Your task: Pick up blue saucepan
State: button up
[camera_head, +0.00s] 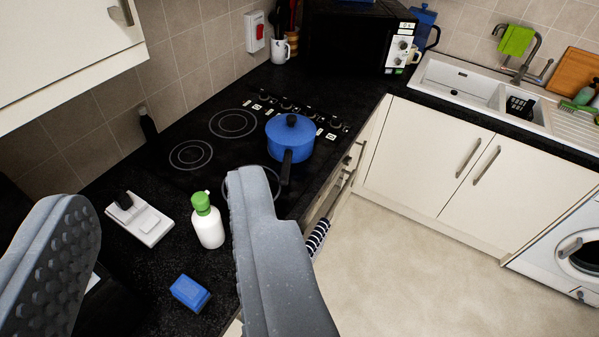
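The blue saucepan (291,140) stands on the black hob, with its lid on and a black knob on top.
A white bottle with a green cap (207,222), a blue sponge (190,293) and a white scale-like item (139,219) lie on the near worktop. A microwave (357,42) stands behind the hob. A wall cupboard (65,50) overhangs at upper left. The floor (420,270) at right is clear.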

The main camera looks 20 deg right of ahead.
aim_at(288, 155)
jog(key=u, duration=0.1)
jog(key=k, duration=0.55)
jog(key=z, duration=1)
jog(key=i, duration=0.95)
jog(key=z, duration=0.3)
jog(key=i, duration=1)
jog(key=u, duration=0.45)
